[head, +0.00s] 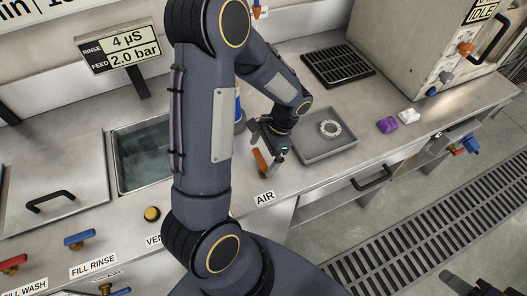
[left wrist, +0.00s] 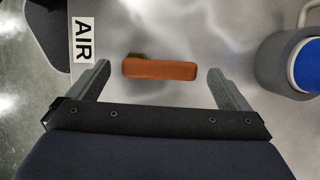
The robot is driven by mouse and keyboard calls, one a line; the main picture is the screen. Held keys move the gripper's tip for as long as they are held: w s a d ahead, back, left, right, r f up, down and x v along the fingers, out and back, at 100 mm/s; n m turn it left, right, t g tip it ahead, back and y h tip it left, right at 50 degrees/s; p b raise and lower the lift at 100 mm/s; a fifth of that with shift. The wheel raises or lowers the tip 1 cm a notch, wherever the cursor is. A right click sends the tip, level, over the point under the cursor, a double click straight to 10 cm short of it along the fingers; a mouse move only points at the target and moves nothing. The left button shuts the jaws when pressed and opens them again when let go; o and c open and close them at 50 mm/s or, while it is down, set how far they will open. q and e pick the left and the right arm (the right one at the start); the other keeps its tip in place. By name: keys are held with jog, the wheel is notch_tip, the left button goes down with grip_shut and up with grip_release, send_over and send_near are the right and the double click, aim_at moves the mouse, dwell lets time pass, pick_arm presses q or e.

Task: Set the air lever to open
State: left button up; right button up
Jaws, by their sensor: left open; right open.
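The air lever is an orange handle (head: 261,162) on the steel bench, just behind the AIR label (head: 265,198). My left gripper (head: 270,145) is open above and beside it. In the left wrist view the orange lever (left wrist: 160,68) lies lengthwise between the two spread fingertips (left wrist: 158,72), with a gap at each end. The AIR label (left wrist: 83,38) is to its left there. No contact with the lever shows. The lever's pivot is hard to make out. My right gripper (head: 455,283) is at the bottom right corner, partly cut off, over the floor, open and away from the lever.
A blue-and-grey cylinder (left wrist: 295,60) is close on the right in the left wrist view. A sink (head: 140,155) is at left; purple and white blocks (head: 387,125) lie farther right.

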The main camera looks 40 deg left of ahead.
pick_arm(q)
jog(key=v, duration=0.8)
jog(key=shift+f, duration=0.1)
dwell(0.3)
